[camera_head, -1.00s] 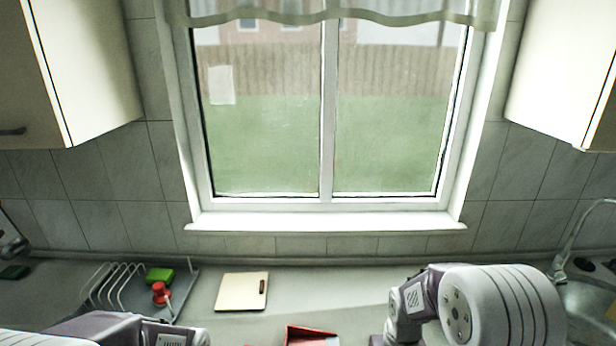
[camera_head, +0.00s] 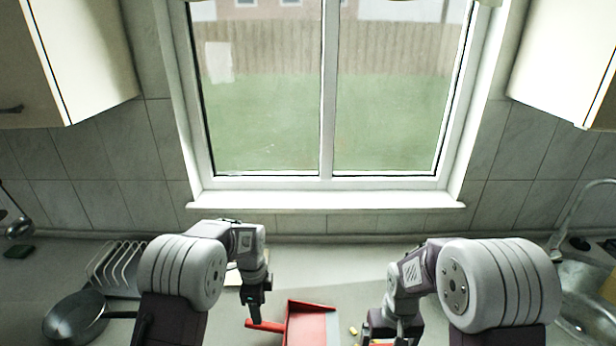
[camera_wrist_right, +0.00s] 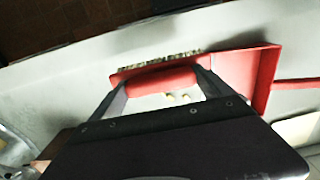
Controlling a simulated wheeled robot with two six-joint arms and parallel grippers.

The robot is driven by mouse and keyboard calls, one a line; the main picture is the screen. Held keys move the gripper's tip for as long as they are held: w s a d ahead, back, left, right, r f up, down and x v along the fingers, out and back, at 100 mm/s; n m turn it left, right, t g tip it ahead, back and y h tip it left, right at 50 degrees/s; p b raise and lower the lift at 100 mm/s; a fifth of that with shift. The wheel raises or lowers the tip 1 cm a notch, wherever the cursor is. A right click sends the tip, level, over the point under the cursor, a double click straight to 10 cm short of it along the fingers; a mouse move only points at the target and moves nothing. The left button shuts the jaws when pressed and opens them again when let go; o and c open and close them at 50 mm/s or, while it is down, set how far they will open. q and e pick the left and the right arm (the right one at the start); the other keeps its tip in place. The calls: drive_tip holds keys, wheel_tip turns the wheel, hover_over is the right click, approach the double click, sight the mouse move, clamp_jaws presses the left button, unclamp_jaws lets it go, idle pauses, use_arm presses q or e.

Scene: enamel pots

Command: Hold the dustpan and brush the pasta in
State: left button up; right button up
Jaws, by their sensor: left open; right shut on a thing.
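The red dustpan (camera_head: 307,328) lies on the counter, its handle (camera_head: 268,326) pointing left; it also shows in the right wrist view (camera_wrist_right: 262,80). My left gripper (camera_head: 256,306) points down just above the handle, open and apparently not holding it. My right gripper (camera_wrist_right: 163,92) is shut on the red-handled brush (camera_wrist_right: 160,78), whose bristles show beyond the handle. In the head view the brush is mostly hidden behind my right gripper (camera_head: 392,338). Yellow pasta pieces (camera_head: 353,330) lie on the counter between dustpan and brush; a few pale pieces (camera_wrist_right: 178,98) show between my right fingers.
A dark pan (camera_head: 75,317) and a wire dish rack (camera_head: 118,266) stand at left. A pale board is mostly hidden behind my left arm. The sink (camera_head: 590,300) is at far right. The counter behind the dustpan is clear up to the window wall.

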use_arm(q)
wheel_tip(320, 180, down, 12)
drive_tip(key=shift+r, duration=0.15)
drive_tip(key=shift+c, duration=0.4)
clamp_jaws()
idle(0.5)
